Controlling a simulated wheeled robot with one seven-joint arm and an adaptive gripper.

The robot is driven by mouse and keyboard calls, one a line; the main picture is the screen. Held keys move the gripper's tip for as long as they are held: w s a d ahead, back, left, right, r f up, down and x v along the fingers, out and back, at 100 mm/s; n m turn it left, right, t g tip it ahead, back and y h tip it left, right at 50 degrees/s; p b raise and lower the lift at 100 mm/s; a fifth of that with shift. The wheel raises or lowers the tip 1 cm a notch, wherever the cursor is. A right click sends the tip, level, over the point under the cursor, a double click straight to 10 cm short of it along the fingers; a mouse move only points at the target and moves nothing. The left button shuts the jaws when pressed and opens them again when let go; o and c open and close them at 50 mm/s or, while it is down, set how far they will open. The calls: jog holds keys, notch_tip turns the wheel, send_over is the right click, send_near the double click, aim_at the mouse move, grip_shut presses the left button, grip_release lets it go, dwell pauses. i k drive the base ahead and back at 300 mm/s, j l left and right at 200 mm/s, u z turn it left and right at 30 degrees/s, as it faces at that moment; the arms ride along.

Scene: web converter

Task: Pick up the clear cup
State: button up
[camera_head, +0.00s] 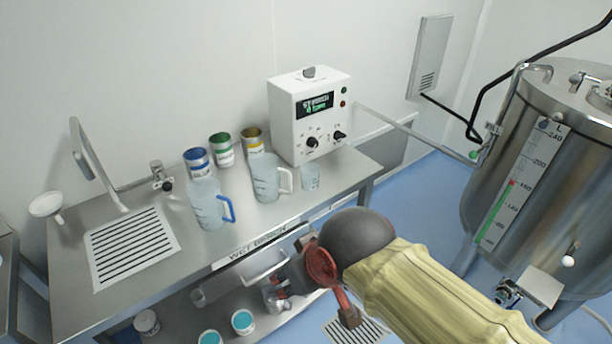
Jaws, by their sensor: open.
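The clear cup (310,177) is a small see-through beaker. It stands upright on the steel bench (250,228), near its right end. It is just right of a clear jug with a white handle (267,178) and in front of the white control box. My arm comes in from the lower right.
A clear jug with a blue handle (210,205) stands further left. Several paint-like cans (222,150) stand behind the jugs. The white control box (309,115) is at the back. A drain grate (130,245) and tap are left. A large steel tank (545,190) stands right.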

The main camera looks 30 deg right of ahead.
aim_at(310, 171)
jog(key=i+j, duration=0.65)
jog(key=j, duration=0.2)
jog(key=i+j+z, duration=0.1)
jog(key=z, duration=0.35)
jog(key=j+z, duration=0.15)
jog(key=z, duration=0.25)
jog(key=i+j+z, duration=0.1)
jog(key=z, duration=0.35)
jog(key=j+z, duration=0.1)
jog(key=z, duration=1.65)
